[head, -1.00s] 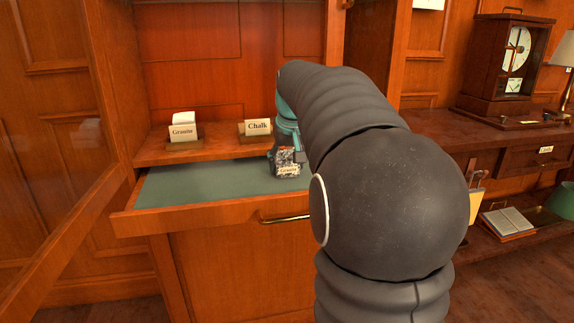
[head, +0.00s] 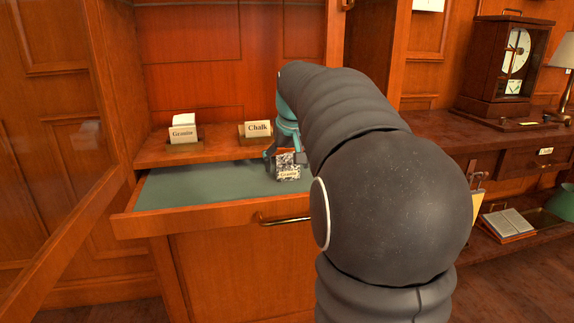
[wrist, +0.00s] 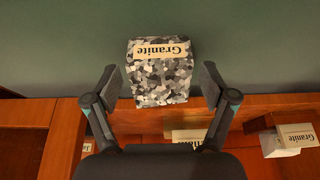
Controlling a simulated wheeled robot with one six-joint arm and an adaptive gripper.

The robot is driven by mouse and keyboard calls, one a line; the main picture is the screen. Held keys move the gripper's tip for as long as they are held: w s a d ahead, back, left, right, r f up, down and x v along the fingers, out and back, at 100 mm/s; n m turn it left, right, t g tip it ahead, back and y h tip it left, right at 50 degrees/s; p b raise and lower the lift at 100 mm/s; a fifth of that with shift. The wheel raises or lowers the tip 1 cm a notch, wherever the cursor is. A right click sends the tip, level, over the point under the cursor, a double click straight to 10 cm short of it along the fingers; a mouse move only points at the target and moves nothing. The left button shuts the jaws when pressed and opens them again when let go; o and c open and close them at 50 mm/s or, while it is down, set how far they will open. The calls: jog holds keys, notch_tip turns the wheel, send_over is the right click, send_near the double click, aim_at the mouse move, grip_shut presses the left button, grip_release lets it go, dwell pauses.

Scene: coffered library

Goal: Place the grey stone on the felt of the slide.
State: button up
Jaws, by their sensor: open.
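The grey stone (head: 288,166) is a speckled grey block with a "Granite" label. It rests on the green felt (head: 205,185) of the pulled-out slide, toward the right of the part I can see. In the wrist view the stone (wrist: 160,85) sits between the fingertips of my gripper (wrist: 160,88), with a gap on each side. My gripper is open around it and also shows in the head view (head: 286,155), partly hidden by my arm. The right part of the felt is hidden behind my arm.
Behind the slide, a shelf (head: 215,153) carries a "Granite" card (head: 183,134) and a "Chalk" card (head: 257,129) in holders. An open glazed door (head: 60,230) stands at left. A clock (head: 500,60) stands on the right counter. The felt left of the stone is clear.

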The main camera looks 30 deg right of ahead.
jog(key=p+v, duration=0.1)
jog(key=v, duration=1)
jog(key=s+a+f+n, duration=0.2)
jog(key=s+a+f, duration=0.5)
jog(key=s+a, duration=0.35)
jog(key=s+a+f, duration=0.4)
jog(key=s+f, duration=0.2)
jog(key=f, duration=0.1)
jog(key=s+a+f+n+t+y, duration=0.1)
jog(key=s+a+f, duration=0.3)
jog(key=s+f, duration=0.2)
jog(key=shift+s+f, duration=0.3)
jog(key=shift+f, duration=0.3)
